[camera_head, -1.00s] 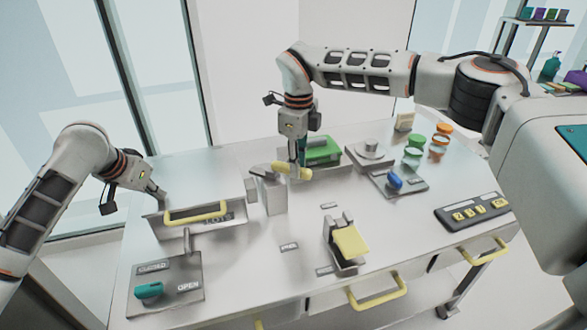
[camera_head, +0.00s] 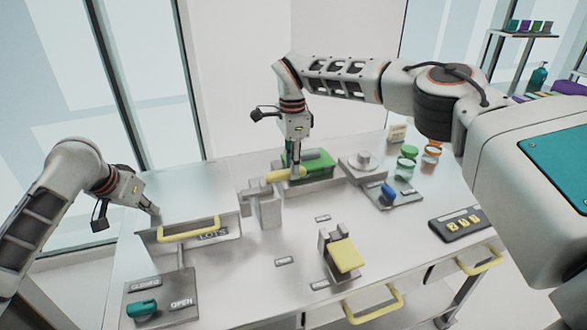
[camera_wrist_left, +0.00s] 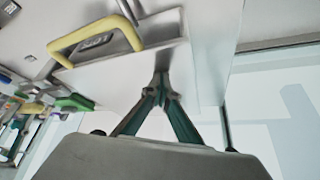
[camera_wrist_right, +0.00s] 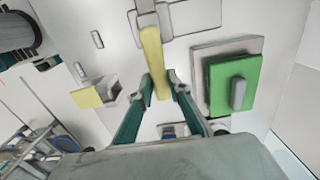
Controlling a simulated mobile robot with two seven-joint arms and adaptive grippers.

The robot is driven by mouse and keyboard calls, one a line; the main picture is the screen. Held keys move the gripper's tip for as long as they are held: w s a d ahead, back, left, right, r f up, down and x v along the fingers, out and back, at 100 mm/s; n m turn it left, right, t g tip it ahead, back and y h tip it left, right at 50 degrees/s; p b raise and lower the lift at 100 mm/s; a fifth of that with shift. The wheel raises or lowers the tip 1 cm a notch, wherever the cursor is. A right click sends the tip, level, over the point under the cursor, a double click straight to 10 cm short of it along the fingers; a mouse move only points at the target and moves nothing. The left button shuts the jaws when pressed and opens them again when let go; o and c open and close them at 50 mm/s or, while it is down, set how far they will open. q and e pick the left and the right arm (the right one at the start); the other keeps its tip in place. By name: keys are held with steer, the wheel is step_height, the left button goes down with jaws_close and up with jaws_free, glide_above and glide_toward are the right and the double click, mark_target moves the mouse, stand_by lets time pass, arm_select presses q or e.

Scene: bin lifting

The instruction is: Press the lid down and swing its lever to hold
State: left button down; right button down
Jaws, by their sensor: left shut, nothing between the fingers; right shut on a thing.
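The pale flat lid (camera_head: 190,205) covers the grey bin at the left of the bench. The bin's yellow handle (camera_head: 188,230) and LOTS label show at its front. In the left wrist view the closed tips (camera_wrist_left: 161,88) meet the lid plate (camera_wrist_left: 120,85); firm contact cannot be told. The lever's yellow grip (camera_wrist_right: 153,55) lies between the fingers of my right gripper (camera_wrist_right: 160,85), which is shut on it. The lever's grey post (camera_head: 265,208) stands right of the bin.
A green-topped block (camera_head: 318,160) stands just behind the right gripper. A plate with a teal knob (camera_head: 142,308) lies front left, a blue-knob plate (camera_head: 388,190) right. A yellow-flapped bracket (camera_head: 345,255) stands centre front. Cups and a button panel (camera_head: 460,225) are at the right.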

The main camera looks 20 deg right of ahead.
arm_select(q)
steer(key=shift+s+f, duration=0.15)
steer(key=shift+f, duration=0.3)
arm_select(e)
steer(key=shift+a, duration=0.15)
steer(key=c, duration=1.9)
jaws_free()
steer(key=shift+r, duration=0.1)
step_height(320, 180, up, 12)
steer(key=shift+f, duration=0.1)
arm_select(q)
steer(key=shift+r, duration=0.15)
steer(key=shift+a+r, duration=0.1)
steer(key=shift+r, duration=0.45)
steer(key=shift+w+r, duration=0.2)
steer(key=shift+r, duration=2.95)
